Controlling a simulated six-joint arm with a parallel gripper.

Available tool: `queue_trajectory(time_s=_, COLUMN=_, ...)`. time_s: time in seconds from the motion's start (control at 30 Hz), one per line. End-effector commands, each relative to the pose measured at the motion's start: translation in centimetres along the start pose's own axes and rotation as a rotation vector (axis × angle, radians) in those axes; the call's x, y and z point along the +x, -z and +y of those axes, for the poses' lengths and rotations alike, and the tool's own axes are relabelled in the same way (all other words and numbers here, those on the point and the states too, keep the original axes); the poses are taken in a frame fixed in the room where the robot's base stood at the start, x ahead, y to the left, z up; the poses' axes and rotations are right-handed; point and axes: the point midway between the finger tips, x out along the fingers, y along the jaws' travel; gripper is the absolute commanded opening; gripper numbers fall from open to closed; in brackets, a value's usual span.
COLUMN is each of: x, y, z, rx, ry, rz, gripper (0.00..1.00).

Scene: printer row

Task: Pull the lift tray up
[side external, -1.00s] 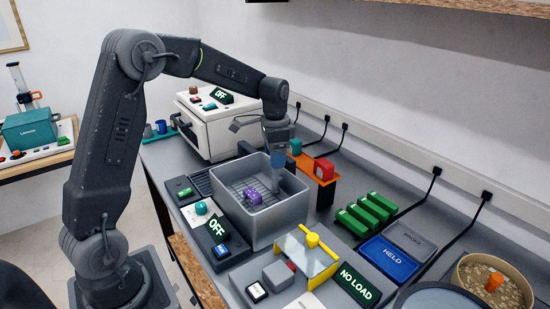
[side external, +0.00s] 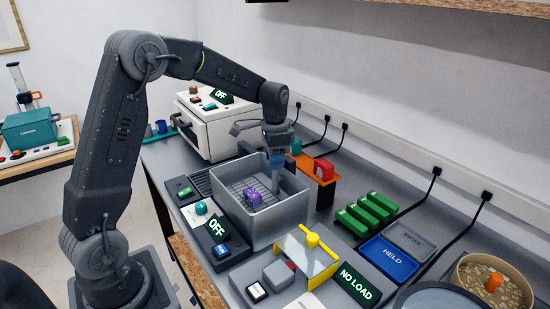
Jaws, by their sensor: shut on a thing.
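The grey open-topped bin (side external: 281,228) stands in the middle of the bench. The ribbed lift tray (side external: 236,188) lies inside it, below the rim, with a purple piece (side external: 254,196) on it. My gripper (side external: 276,187) points down into the right part of the bin. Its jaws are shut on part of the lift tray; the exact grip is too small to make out.
The white OFF-marked box (side external: 207,133) stands behind the bin. An orange shelf with a red block (side external: 323,170) is close on the right. A yellow-edged clear guard (side external: 308,256) stands in front. Green blocks (side external: 365,215) lie farther right.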

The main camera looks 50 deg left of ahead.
Motion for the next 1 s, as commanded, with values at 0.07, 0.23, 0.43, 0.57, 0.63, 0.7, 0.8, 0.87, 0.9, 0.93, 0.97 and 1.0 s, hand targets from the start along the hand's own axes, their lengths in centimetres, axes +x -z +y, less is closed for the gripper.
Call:
queue_trajectory(time_s=0.07, x=0.0, y=0.0, z=0.0, rx=0.0, ry=0.0, rz=0.0, gripper=0.0)
queue_trajectory(time_s=0.23, x=-0.2, y=0.0, z=0.0, rx=0.0, ry=0.001, rz=0.001, gripper=0.0)
queue_trajectory(time_s=0.43, x=-3.9, y=0.1, z=-0.1, rx=0.0, ry=0.004, rz=0.006, gripper=0.0)
queue_trajectory(time_s=0.57, x=-6.4, y=0.1, z=-0.1, rx=0.0, ry=0.004, rz=0.005, gripper=0.0)
queue_trajectory(time_s=0.63, x=-7.2, y=0.1, z=0.0, rx=0.0, ry=0.003, rz=0.004, gripper=0.0)
queue_trajectory(time_s=0.7, x=-7.6, y=0.1, z=0.0, rx=0.0, ry=0.003, rz=0.004, gripper=0.0)
queue_trajectory(time_s=0.8, x=-7.8, y=0.1, z=0.0, rx=0.0, ry=0.003, rz=0.005, gripper=0.0)
queue_trajectory(time_s=0.87, x=-7.8, y=0.1, z=0.0, rx=0.0, ry=0.004, rz=0.006, gripper=0.0)
queue_trajectory(time_s=0.9, x=-7.9, y=0.1, z=0.0, rx=0.0, ry=0.004, rz=0.007, gripper=0.0)
queue_trajectory(time_s=0.93, x=-7.9, y=0.1, z=0.0, rx=0.0, ry=0.004, rz=0.007, gripper=0.0)
queue_trajectory(time_s=0.97, x=-7.9, y=0.1, z=0.0, rx=0.0, ry=0.005, rz=0.008, gripper=0.0)
queue_trajectory(time_s=1.0, x=-8.0, y=0.1, z=0.0, rx=0.0, ry=0.005, rz=0.008, gripper=0.35)
